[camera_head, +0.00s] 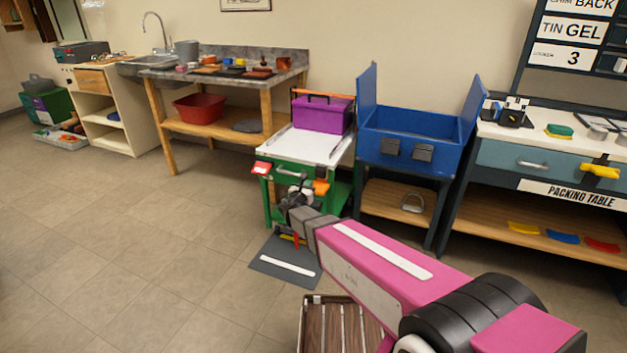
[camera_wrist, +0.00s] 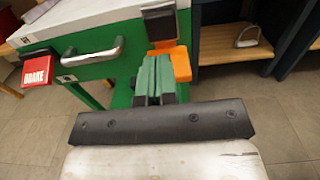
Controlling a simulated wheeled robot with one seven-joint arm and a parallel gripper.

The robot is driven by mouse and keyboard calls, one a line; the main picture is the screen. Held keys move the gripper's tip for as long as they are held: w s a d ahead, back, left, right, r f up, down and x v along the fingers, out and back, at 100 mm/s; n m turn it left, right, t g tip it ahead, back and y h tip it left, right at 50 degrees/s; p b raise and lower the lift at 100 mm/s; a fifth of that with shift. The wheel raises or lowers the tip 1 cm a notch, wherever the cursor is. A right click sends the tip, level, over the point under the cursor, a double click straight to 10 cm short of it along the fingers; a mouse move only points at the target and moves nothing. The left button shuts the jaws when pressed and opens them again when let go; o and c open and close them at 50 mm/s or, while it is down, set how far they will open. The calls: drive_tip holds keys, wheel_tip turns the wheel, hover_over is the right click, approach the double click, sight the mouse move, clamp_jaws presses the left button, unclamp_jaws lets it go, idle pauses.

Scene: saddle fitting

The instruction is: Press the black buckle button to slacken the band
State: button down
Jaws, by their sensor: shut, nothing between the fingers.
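A black block (camera_wrist: 160,22), which looks like the buckle button, sits at the front edge of the green cart's white top in the wrist view. An orange piece (camera_wrist: 180,63), perhaps the band, hangs just below it on the cart's front; it also shows in the head view (camera_head: 321,187). My gripper (camera_wrist: 156,62) has its two green fingers closed together, with nothing between them. The fingertips appear just below the black block and overlap the orange piece's left side in the picture. I cannot tell whether they touch. In the head view my arm hides part of the cart front.
The green cart (camera_head: 282,180) has a metal drawer handle (camera_wrist: 95,52) and a red BRAKE tag (camera_wrist: 37,70) at left. A purple toolbox (camera_head: 322,115) stands on its top. A blue bin stand (camera_head: 405,170) is close on the right. A grey mat (camera_head: 272,266) lies on the floor.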

drive_tip(key=shift+v, duration=1.2)
drive_tip(key=s+d+f+m+g+h, duration=0.1)
drive_tip(key=s+d+m+g, duration=0.35)
drive_tip(key=d+m, duration=0.5)
drive_tip(key=s+d+f+m+g+h, duration=0.2)
drive_tip(key=s+d+m+g, duration=0.35)
drive_tip(key=d, duration=0.65)
drive_tip(key=s+d+m+g+y, duration=0.4)
drive_tip(key=s+m+g+y, duration=0.3)
drive_tip(key=s+m, duration=0.6)
drive_tip(key=m+y, duration=0.2)
drive_tip(key=m, duration=0.2)
drive_tip(key=shift+d+f, duration=0.2)
